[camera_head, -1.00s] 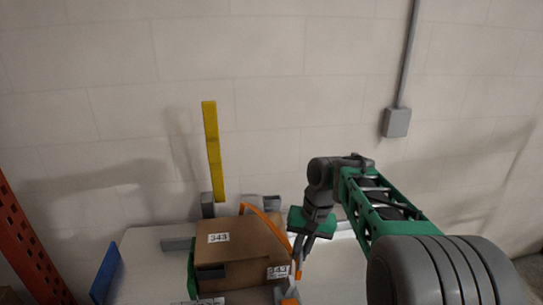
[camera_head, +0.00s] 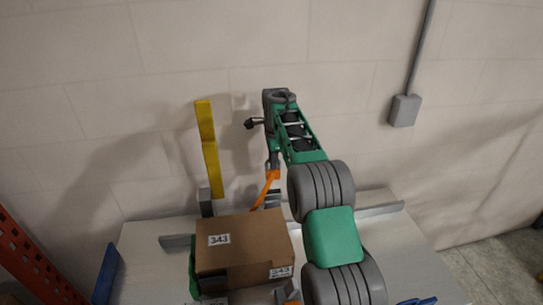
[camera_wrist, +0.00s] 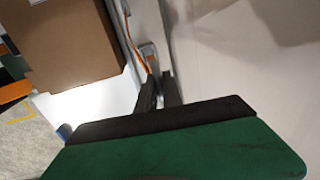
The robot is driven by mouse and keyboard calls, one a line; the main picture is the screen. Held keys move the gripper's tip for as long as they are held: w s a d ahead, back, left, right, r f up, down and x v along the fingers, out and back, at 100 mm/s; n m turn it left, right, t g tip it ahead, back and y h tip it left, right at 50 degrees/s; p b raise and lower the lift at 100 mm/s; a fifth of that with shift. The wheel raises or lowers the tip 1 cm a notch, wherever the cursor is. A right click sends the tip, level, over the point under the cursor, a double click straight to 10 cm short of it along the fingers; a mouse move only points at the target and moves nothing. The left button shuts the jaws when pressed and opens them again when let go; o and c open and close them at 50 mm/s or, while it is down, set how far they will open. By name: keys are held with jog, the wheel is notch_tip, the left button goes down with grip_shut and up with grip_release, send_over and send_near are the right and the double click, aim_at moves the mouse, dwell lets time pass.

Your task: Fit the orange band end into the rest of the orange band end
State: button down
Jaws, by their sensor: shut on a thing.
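The orange band (camera_head: 263,192) rises from behind the box to its orange end (camera_head: 272,174), which is in my gripper (camera_head: 273,168). My gripper is shut on this end, above the back right of the box. In the wrist view the fingers (camera_wrist: 159,82) reach toward the band (camera_wrist: 131,38), a thin orange strip beside the box; the gripped end is mostly hidden. I cannot tell which part is the rest for the band end.
A brown box (camera_head: 245,250) labelled 343 stands on the pale table (camera_head: 145,250). A yellow upright (camera_head: 209,150) stands behind it, near the wall. A blue panel (camera_head: 106,272) is at the left edge. Grey rails (camera_head: 375,209) lie along the back.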

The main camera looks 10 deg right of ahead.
aim_at(273, 179)
jog(key=shift+f, duration=4.35)
jog(key=c, duration=1.4)
grip_release()
jog(key=shift+c, duration=0.2)
jog(key=r+b, duration=0.1)
jog(key=r, duration=0.1)
jog(key=s+r, duration=0.1)
jog(key=r, duration=0.2)
jog(key=r+b, duration=0.1)
jog(key=r, duration=0.1)
jog(key=shift+s+r+b, duration=0.15)
jog(key=shift+r+b, duration=0.2)
jog(key=shift+r, duration=0.05)
